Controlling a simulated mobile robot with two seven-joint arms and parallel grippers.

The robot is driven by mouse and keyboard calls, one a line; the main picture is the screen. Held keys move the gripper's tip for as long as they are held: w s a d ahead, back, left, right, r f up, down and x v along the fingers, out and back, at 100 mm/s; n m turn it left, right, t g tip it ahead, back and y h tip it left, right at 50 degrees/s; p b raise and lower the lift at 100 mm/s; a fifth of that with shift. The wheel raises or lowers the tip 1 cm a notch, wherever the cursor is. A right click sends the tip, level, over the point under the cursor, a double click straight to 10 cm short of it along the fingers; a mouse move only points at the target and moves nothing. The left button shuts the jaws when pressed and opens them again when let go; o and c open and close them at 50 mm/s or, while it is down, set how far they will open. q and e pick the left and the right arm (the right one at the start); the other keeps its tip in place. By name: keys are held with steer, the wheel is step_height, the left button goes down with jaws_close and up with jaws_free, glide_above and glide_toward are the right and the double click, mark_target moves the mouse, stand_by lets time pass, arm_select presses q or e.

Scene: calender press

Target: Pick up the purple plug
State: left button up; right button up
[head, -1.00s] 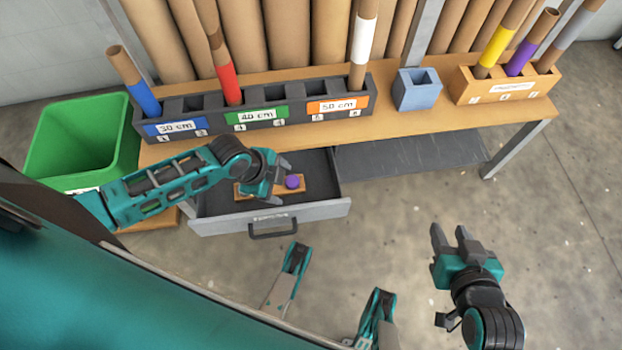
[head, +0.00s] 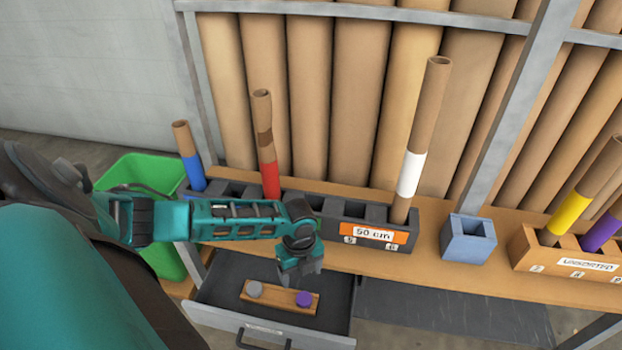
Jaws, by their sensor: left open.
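The purple plug (head: 303,299) sits on the right part of a small wooden holder (head: 279,307) in the open drawer. A grey plug (head: 254,289) sits on the left part of the same holder. My left gripper (head: 301,280) points down just above and behind the purple plug, open and apparently empty. The arm and hand hide part of the drawer's back. I cannot tell how far the fingertips are above the plug. My right gripper is not in view.
The drawer (head: 215,284) is pulled out below the wooden bench (head: 425,252). A dark rack (head: 380,238) with tubes, a blue-grey block (head: 467,240) and an orange unsorted rack (head: 560,262) stand on the bench. A green bin (head: 145,174) is at the left.

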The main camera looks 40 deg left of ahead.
arm_select(q)
steer(key=b, duration=0.3)
glide_above(304, 297)
steer(key=f, duration=0.6)
steer(key=shift+s+a+f, duration=0.15)
steer(key=shift+s+f, duration=0.05)
steer(key=shift+s, duration=0.1)
steer(key=shift+f, duration=0.5)
steer(key=f, duration=0.1)
steer(key=f+b, duration=0.2)
steer(key=shift+w+f, duration=0.25)
steer(key=shift+f, duration=0.1)
steer(key=shift+f+b, duration=0.4)
steer(key=shift+f, duration=0.15)
steer(key=c, duration=1.1)
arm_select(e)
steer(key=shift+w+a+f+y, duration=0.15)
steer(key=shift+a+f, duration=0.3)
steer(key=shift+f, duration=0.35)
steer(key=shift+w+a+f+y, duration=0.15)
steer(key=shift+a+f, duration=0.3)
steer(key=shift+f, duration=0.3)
